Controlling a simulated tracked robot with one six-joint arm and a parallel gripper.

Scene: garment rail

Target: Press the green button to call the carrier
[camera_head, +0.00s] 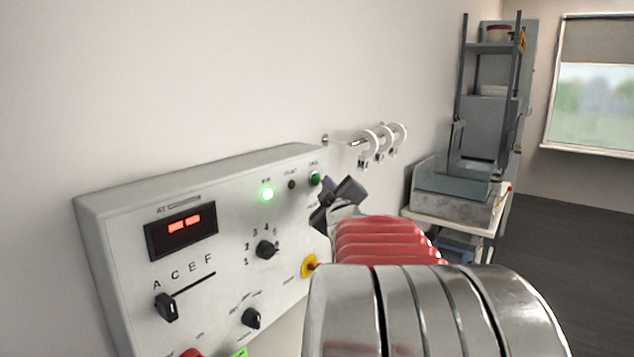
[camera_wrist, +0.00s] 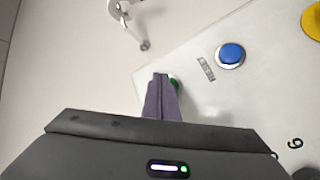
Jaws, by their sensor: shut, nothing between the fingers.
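The green button (camera_head: 315,179) sits at the top right corner of a light grey control panel (camera_head: 130,205) on the wall. My gripper (camera_head: 327,187) is just right of the button, with its purple fingers close to it. In the wrist view my gripper (camera_wrist: 160,78) is shut and empty, its fingertips overlapping the green button (camera_wrist: 175,84), of which only a sliver shows. I cannot tell whether the tips touch it.
A blue button (camera_wrist: 230,55) sits near the green one. The panel also has a red display (camera_head: 181,228), a dial (camera_head: 266,249) and a yellow-collared control (camera_head: 310,266). White hooks (camera_head: 369,143) hang on a rail beyond. A cart (camera_head: 452,212) stands at the right.

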